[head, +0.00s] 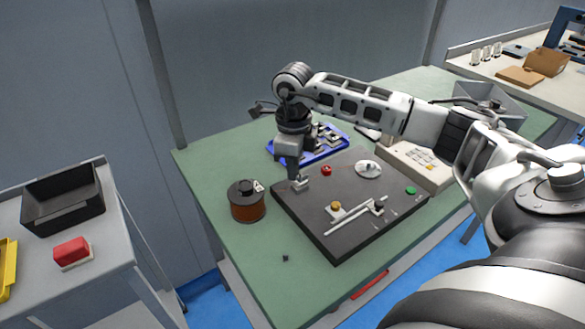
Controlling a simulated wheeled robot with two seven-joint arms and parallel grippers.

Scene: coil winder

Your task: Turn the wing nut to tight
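The dark coil winder plate (318,218) lies on the green table. My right gripper (297,183) points down over the plate's back left corner. A small light-grey part shows at its fingertips. I cannot tell whether it is the wing nut or the fingertips, nor whether the fingers are open or shut. The wing nut cannot be made out clearly. The plate also carries a red knob (326,171), a white disc (368,169), a yellow knob (336,206), a light rod (350,218) and a green button (410,190). My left gripper is not in view.
A copper wire spool (247,207) stands left of the plate. A blue tray (322,153) of metal parts lies behind my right gripper. A beige keypad box (413,166) stands behind the plate. The table's front left is mostly clear. A side table holds a black bin (63,203).

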